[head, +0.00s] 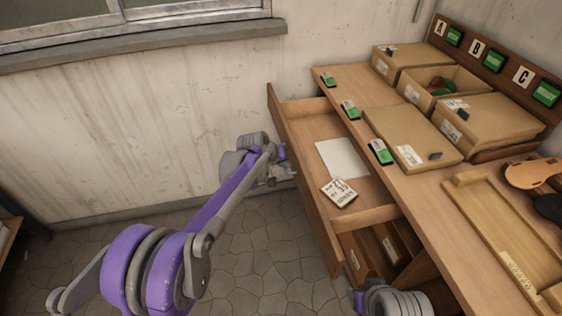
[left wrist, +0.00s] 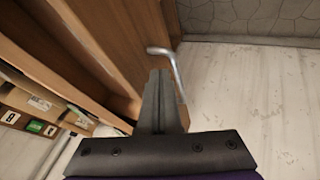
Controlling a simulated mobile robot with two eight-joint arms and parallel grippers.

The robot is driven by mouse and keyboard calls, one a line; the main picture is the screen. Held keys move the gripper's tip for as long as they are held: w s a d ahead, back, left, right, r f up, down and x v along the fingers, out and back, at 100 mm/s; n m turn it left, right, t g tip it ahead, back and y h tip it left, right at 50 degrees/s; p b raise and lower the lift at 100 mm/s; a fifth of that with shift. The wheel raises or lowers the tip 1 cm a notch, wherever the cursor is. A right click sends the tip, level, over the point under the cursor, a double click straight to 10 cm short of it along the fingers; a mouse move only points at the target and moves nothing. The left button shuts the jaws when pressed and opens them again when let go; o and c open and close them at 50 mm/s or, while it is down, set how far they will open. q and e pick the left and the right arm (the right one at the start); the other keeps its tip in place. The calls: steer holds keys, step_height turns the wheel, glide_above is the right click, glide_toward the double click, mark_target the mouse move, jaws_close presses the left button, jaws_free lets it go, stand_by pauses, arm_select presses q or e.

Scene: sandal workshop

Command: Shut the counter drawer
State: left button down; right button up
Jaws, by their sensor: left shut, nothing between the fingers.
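The counter drawer (head: 304,184) stands open, pulled out to the left from the wooden counter. A white sheet (head: 342,158) and a small marked card (head: 339,192) lie in it. My left gripper (head: 282,174) is at the outer side of the drawer front, its fingers shut and empty. In the left wrist view the shut fingers (left wrist: 158,92) are close to the metal drawer handle (left wrist: 166,60) on the brown drawer front (left wrist: 133,35). I cannot tell whether they touch. Part of my right wrist (head: 385,298) shows at the bottom edge; its fingers cannot be made out.
Cardboard boxes (head: 412,132) and green-screened devices (head: 350,109) stand on the counter under signs A, B and C. A wooden tray (head: 505,225) and a sandal piece (head: 533,173) lie at the right. Below the drawer is an open shelf (head: 372,256). The floor (head: 262,262) is clear.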

mark_target(294, 169)
arm_select(q)
steer(key=shift+x, duration=1.9)
